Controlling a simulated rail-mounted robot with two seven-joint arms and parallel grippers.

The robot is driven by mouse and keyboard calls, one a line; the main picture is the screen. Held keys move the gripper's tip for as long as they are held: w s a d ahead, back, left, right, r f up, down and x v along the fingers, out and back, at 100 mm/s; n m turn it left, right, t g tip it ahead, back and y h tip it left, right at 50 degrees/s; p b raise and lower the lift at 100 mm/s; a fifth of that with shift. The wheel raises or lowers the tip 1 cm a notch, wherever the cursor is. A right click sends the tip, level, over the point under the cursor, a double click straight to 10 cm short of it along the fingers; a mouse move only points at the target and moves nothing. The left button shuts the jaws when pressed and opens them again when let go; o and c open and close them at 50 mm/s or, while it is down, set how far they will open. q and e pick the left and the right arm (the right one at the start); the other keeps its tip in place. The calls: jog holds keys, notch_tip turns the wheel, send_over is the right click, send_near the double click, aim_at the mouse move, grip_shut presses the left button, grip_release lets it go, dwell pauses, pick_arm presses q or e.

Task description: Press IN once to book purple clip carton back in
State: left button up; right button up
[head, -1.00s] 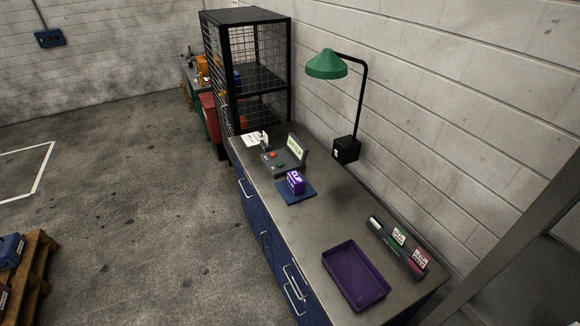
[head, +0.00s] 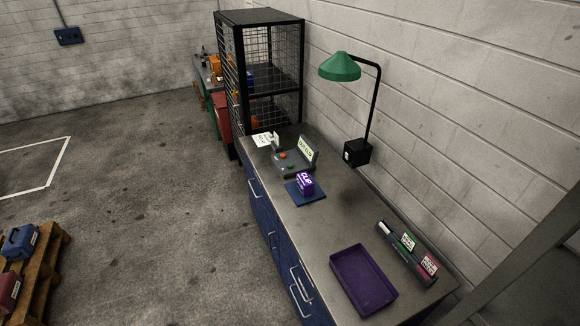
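The purple clip carton (head: 306,183) stands on a dark blue pad (head: 299,196) on the grey bench top. Behind it is a grey button box (head: 293,164) with an orange-red button (head: 282,156) and a green button (head: 291,167). A small pale display (head: 306,147) stands upright on the box; its lettering looks like "OUT CLIP" but is small. Which button is IN cannot be read. Neither of my grippers is in view.
A purple tray (head: 335,257) and a dark holder with labelled items (head: 407,252) sit at the bench's near end. A green lamp (head: 340,67) overhangs the back. A black mesh cage (head: 262,75) stands beyond; a pallet (head: 40,252) lies left on open floor.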

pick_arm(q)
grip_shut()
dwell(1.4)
